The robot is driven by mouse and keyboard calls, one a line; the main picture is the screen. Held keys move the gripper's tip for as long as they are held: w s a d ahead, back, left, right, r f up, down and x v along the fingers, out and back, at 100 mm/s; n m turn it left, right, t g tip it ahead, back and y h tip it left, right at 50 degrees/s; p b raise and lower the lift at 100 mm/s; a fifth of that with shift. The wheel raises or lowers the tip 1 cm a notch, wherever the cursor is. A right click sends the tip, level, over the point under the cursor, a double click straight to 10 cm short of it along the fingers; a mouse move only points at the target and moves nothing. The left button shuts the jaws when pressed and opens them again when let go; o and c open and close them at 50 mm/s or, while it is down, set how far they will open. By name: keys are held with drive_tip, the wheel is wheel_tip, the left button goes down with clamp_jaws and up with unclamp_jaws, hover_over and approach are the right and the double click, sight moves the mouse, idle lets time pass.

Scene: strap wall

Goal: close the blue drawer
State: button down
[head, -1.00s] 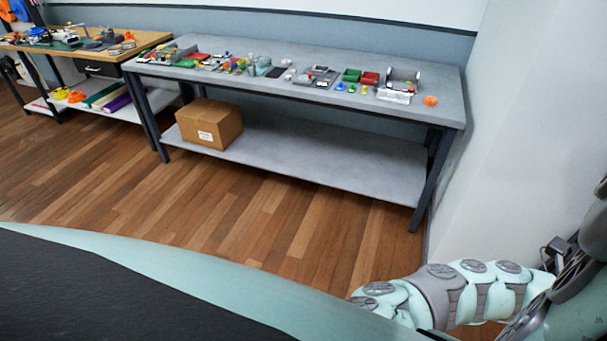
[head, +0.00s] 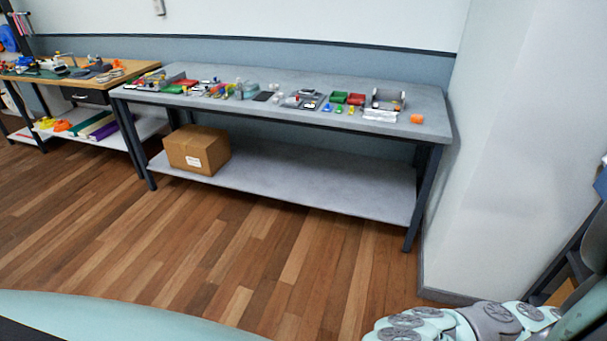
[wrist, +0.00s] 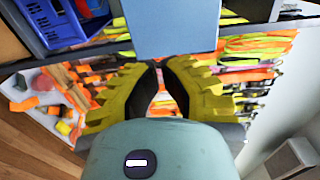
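A light blue box-like front (wrist: 172,28), which looks like the blue drawer, sticks out at the top middle of the wrist view. How far it is open I cannot tell. My gripper (wrist: 160,64) has yellow-green ribbed fingers with dark tips. The tips come together just below the blue front, and nothing shows held between them. Whether they touch the front I cannot tell. In the head view a small blue piece (head: 602,182) shows at the right edge; it may be the same drawer. My gripper is out of the head view.
Orange and yellow straps (wrist: 255,48) hang behind my fingers. A darker blue crate (wrist: 60,22) is at upper left, above a white shelf (wrist: 45,112) with loose items. A grey bench (head: 440,118) stands by the wall with a cardboard box (head: 196,150) below. Wooden floor is clear before it.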

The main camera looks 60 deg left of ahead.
drive_tip(key=p+x, duration=0.2)
drive_tip(key=x, duration=0.5)
drive_tip(key=shift+p, duration=0.3)
drive_tip(key=shift+d, duration=0.15)
